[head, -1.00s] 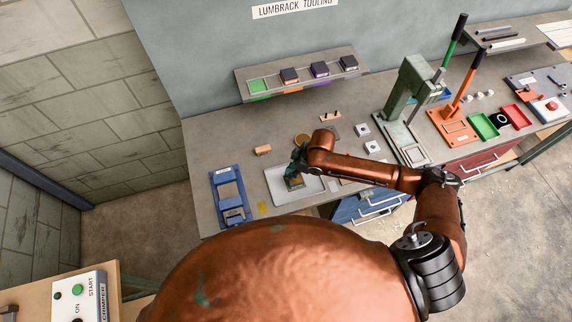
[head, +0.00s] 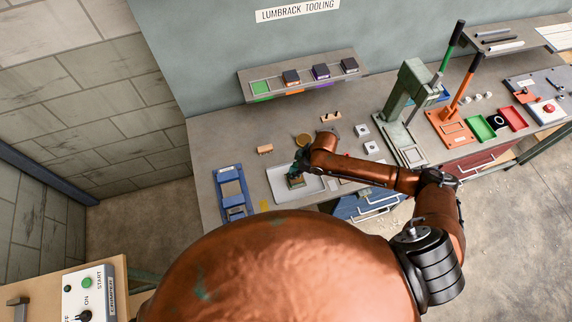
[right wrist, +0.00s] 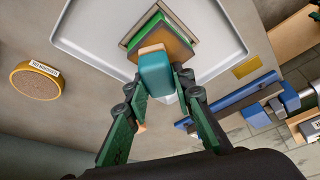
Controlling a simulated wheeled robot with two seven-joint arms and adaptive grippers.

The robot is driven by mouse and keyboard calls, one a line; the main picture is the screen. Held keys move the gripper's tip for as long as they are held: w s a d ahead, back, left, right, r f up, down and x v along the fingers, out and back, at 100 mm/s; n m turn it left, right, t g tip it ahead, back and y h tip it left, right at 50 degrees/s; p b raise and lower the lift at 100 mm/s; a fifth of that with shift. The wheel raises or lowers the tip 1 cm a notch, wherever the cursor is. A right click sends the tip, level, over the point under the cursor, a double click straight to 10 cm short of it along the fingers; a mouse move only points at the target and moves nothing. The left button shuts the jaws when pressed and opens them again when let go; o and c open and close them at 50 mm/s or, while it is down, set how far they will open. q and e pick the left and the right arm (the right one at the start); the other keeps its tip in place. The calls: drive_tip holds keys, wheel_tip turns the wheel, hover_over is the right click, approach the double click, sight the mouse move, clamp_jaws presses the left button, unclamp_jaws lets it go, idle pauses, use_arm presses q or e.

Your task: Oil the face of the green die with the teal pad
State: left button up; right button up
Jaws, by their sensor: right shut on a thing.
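The teal pad (right wrist: 156,72) is a teal block with an orange-brown face, held between the green fingers of my right gripper (right wrist: 161,84). The green die (right wrist: 147,27) shows as a green edge behind the pad, in a square frame on a pale tray (right wrist: 91,35). The pad's face covers much of the die; whether they touch I cannot tell. In the head view, my right gripper (head: 299,169) is over the tray (head: 279,188), with the pad largely hidden beneath it. My left gripper is not in view.
A round tin (right wrist: 35,80) lies beside the tray. A blue fixture (head: 230,190) stands left of it. A shelf (head: 302,82) with dark blocks and one green slot is behind. A green press (head: 408,105) and an orange press (head: 459,110) stand to the right.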

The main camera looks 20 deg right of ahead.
drive_tip(key=a+p, duration=0.1)
drive_tip(key=a, duration=0.2)
drive_tip(key=shift+s+a, duration=0.1)
drive_tip(key=shift+a, duration=0.05)
wheel_tip(320, 180, up, 4)
drive_tip(key=p, duration=0.3)
drive_tip(key=shift+f, duration=0.1)
drive_tip(key=shift+r, duration=2.15)
